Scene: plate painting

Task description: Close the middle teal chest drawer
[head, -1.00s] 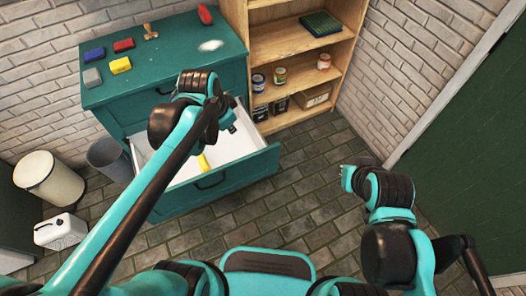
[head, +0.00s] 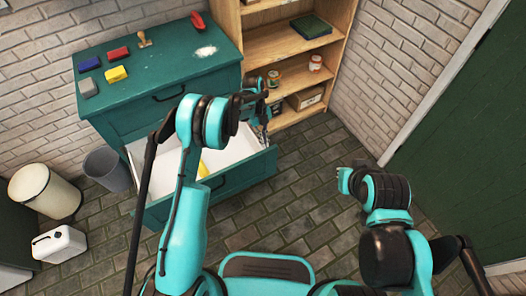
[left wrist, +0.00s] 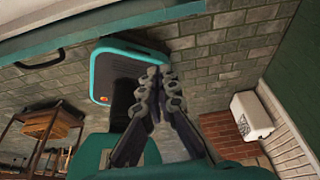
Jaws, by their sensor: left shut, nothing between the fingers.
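The teal chest (head: 135,115) stands against the brick wall. Its middle drawer (head: 232,183) is pulled out, showing a white inside with a yellow item (head: 203,169) in it. My left gripper (head: 266,134) is shut and empty at the right end of the drawer, by the front's top corner; contact cannot be told. Its closed fingers also show in the left wrist view (left wrist: 154,88), with a teal front edge and dark handle (left wrist: 42,62) at upper left. My left arm covers part of the drawer. My right gripper (head: 346,180) is over the floor at right, its fingers unclear.
A wooden shelf (head: 290,55) with jars stands close right of the chest. Coloured blocks (head: 117,74) and a stamp (head: 144,39) lie on the chest top. A grey bin (head: 107,168), a cream bin (head: 45,190) and a white canister (head: 58,243) stand left. Floor ahead is clear.

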